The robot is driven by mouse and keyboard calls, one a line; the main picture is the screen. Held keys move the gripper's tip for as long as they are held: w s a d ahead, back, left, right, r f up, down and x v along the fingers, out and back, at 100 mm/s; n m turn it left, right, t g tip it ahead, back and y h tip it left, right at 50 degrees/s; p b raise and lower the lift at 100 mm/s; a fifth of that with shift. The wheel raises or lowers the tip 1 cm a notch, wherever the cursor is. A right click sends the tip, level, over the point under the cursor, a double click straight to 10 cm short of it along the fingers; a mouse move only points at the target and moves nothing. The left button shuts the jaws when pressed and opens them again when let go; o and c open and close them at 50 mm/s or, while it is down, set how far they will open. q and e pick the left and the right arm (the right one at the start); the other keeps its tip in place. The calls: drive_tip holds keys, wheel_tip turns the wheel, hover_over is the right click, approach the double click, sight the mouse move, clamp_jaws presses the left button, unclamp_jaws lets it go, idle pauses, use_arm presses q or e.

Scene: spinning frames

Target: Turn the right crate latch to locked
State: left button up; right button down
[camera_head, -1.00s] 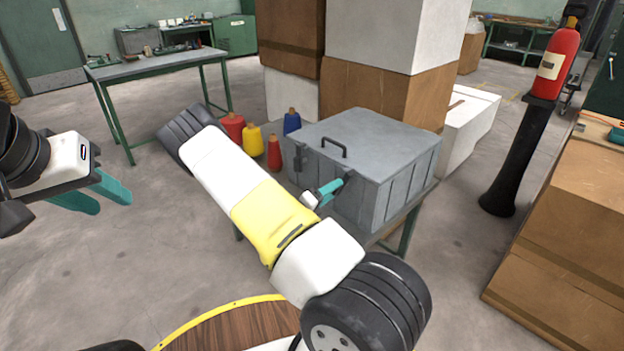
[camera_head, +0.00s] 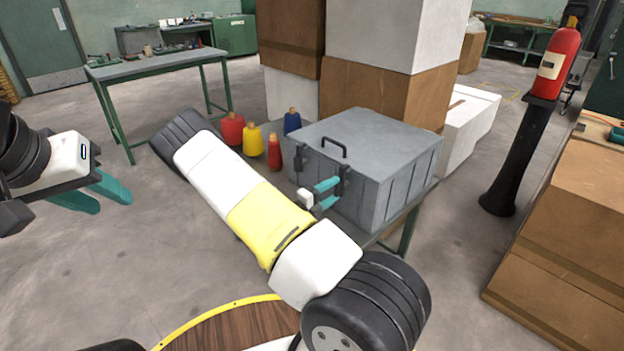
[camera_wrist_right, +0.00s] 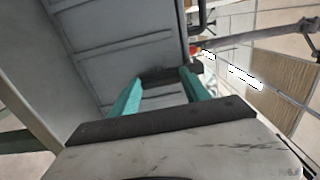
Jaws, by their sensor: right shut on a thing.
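The grey metal crate (camera_head: 398,178) stands on a small table, its lid down with a black handle (camera_head: 334,146) on top. Its left latch (camera_head: 298,158) is dark and upright on the front face. The right latch (camera_head: 346,178) is dark and partly hidden by my right gripper (camera_head: 338,191). That gripper's two teal fingers are shut on the right latch, one above the other. In the right wrist view, the dark latch (camera_wrist_right: 160,75) sits between the fingertips. I cannot tell its exact angle. My left gripper (camera_head: 113,203) is open and empty at the far left.
Red, yellow and blue thread cones (camera_head: 252,140) stand beside the crate on the left. Cardboard boxes (camera_head: 365,88) are stacked behind it. A fire extinguisher (camera_head: 558,62) on a black stand and more boxes (camera_head: 560,230) are at right. Floor at left is clear.

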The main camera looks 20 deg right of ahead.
drive_tip(key=c, duration=0.5)
unclamp_jaws()
drive_tip(key=shift+a, duration=0.1)
drive_tip(key=v, duration=0.7)
drive_tip(key=shift+s+a, duration=0.2)
drive_tip(key=shift+a, duration=0.1)
